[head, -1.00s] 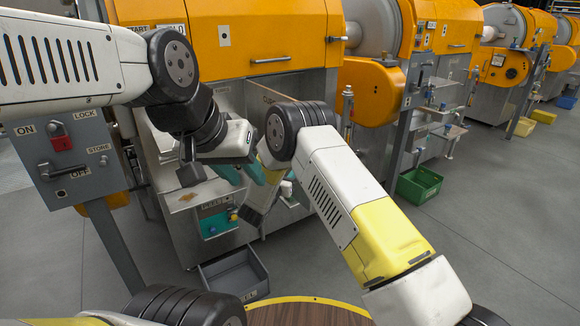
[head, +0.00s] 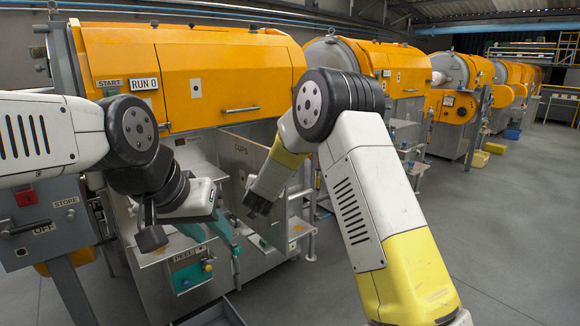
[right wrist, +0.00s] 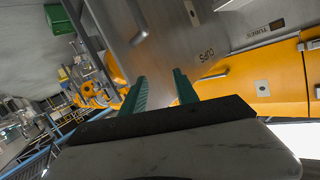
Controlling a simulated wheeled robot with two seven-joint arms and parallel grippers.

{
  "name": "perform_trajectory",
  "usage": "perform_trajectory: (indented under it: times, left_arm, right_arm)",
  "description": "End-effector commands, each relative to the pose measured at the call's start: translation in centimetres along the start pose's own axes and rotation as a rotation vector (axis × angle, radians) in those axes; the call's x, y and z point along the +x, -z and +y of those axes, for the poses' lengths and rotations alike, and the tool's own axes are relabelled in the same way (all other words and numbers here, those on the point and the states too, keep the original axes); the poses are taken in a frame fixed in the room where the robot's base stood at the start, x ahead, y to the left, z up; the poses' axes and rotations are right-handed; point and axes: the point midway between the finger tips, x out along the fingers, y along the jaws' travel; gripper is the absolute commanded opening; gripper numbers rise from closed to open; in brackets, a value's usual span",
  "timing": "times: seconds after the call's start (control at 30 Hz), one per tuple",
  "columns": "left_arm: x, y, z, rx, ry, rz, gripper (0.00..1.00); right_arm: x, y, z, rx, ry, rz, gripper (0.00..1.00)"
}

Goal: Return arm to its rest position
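My left arm (head: 40,130) comes in from the left at a dark round joint and bends down to a white hand. Its left gripper (head: 215,240) has teal fingers that look apart, with nothing seen between them, in front of the machine's lower front. My right arm (head: 375,210) rises from the lower right to a dark elbow, then its yellow and white forearm slants down left to a dark end. In the right wrist view my right gripper (right wrist: 161,80) has two teal fingers apart and empty, near a steel panel marked CUPS. In the head view its fingers cannot be made out.
The orange and steel extractor (head: 225,75) stands close before me. A control post with a red lock (head: 25,197) is at left, near my left arm. More machines (head: 455,75) line the back right. Grey floor (head: 510,230) is clear at right. A green bin (right wrist: 58,18) shows in the right wrist view.

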Motion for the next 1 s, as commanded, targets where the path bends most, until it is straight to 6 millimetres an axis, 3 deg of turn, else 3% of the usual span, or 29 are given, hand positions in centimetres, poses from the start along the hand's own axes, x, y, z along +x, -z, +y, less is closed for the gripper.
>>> perform_trajectory:
  times: [0.03, 0.2, 0.33, 0.47, 0.67, 0.8, 1.0]
  left_arm:
    - [0.0, 0.0, 0.0, 0.0, 0.0, 0.0, 0.36]
    - [0.0, 0.0, 0.0, 0.0, 0.0, 0.0, 0.36]
    - [0.0, 0.0, 0.0, 0.0, 0.0, 0.0, 0.36]
    - [0.0, 0.0, 0.0, 0.0, 0.0, 0.0, 0.36]
    - [0.0, 0.0, 0.0, 0.0, 0.0, 0.0, 0.36]
    - [0.0, 0.0, 0.0, 0.0, 0.0, 0.0, 0.36]
    - [0.0, 0.0, 0.0, 0.0, 0.0, 0.0, 0.36]
  right_arm:
    - [-1.2, 2.6, 0.5, 0.02, 0.032, -0.027, 0.36]
    - [-6.2, 7.6, 2.2, 0.043, 0.134, -0.153, 0.36]
    - [-11.3, 10.2, 4.2, 0.039, 0.193, -0.249, 0.36]
    - [-17.2, 11.5, 6.8, 0.018, 0.231, -0.348, 0.36]
    - [-27.3, 11.1, 11.6, -0.034, 0.237, -0.505, 0.36]
    - [-34.5, 9.2, 15.4, -0.075, 0.201, -0.615, 0.36]
    - [-42.2, 5.9, 19.7, -0.115, 0.126, -0.742, 0.36]
